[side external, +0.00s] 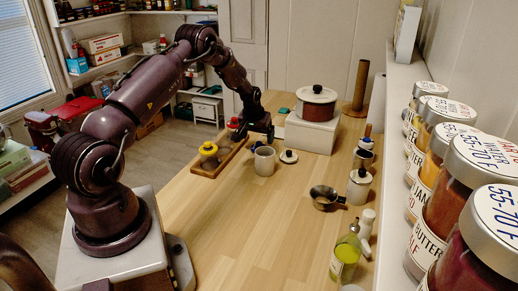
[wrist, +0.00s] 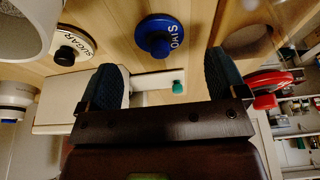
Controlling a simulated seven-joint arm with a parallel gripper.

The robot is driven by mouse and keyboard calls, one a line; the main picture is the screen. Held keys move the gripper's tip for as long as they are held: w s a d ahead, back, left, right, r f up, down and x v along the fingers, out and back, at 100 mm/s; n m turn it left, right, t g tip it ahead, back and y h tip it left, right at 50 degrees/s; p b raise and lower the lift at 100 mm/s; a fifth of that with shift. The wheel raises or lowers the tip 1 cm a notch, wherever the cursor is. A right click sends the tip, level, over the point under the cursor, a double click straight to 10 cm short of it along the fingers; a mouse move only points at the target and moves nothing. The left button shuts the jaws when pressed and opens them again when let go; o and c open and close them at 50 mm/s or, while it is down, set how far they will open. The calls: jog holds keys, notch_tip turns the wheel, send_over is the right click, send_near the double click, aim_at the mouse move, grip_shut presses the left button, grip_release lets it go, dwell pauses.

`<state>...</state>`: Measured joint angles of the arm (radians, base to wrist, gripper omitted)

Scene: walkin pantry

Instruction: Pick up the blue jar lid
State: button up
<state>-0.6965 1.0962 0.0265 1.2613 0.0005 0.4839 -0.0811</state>
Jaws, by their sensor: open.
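The blue jar lid (wrist: 157,38), marked OATS with a round blue knob, lies knob-up on the wooden counter in the wrist view. It sits above the gap between my fingertips in that picture, apart from them. In the side view, a small dark blue patch of the lid (side external: 257,146) shows behind the white mug; the rest is hidden. My gripper (wrist: 165,75) is open and empty, with dark pads on both fingers. In the side view, my gripper (side external: 257,132) hangs pointing down over the counter near the lid.
A cream SUGAR lid (wrist: 78,40) and a red lid (wrist: 268,80) flank the blue one. The white mug (side external: 265,162) stands close by. A wooden tray (side external: 222,163) with a yellow lid (side external: 208,149) is at left. A white block (side external: 311,133) bears a pot.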

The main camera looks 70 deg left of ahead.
aim_at(259, 142)
jog(key=x, duration=0.4)
jog(key=shift+w+a+f, duration=0.1)
jog(key=shift+w+f, duration=0.1)
jog(key=shift+c, duration=0.2)
jog(key=c, duration=0.9)
jog(key=shift+c, duration=0.3)
jog(key=shift+r, duration=0.1)
